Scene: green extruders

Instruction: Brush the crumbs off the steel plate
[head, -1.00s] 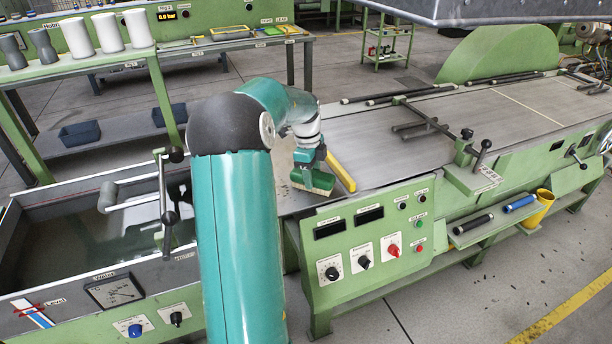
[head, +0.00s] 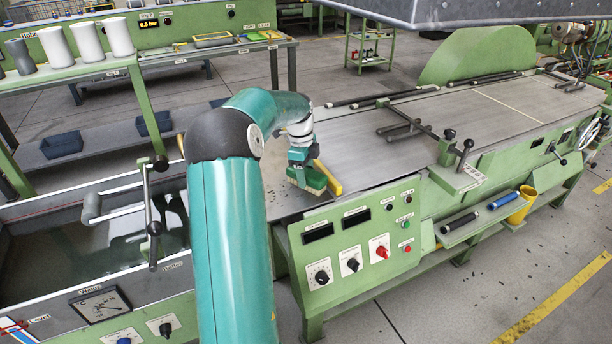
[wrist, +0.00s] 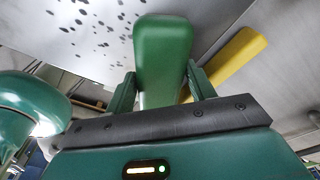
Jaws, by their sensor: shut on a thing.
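My gripper (head: 303,170) is low over the near left end of the grey steel plate (head: 365,140). It is shut on a brush with a green back (head: 313,180) and a pale bristle edge below. In the wrist view the green brush (wrist: 162,50) stands between my two fingers. Dark crumbs (wrist: 88,28) lie scattered on the plate at the upper left of the wrist view. A yellow bar (head: 327,176) lies on the plate just right of the brush; it also shows in the wrist view (wrist: 232,60). I cannot tell whether the bristles touch the plate.
A water trough (head: 95,240) lies left of the plate. A control panel (head: 350,245) with knobs stands at the plate's front edge. Black rods and a clamp bracket (head: 410,125) stand on the plate farther right. A grey hood edge (head: 450,12) hangs overhead.

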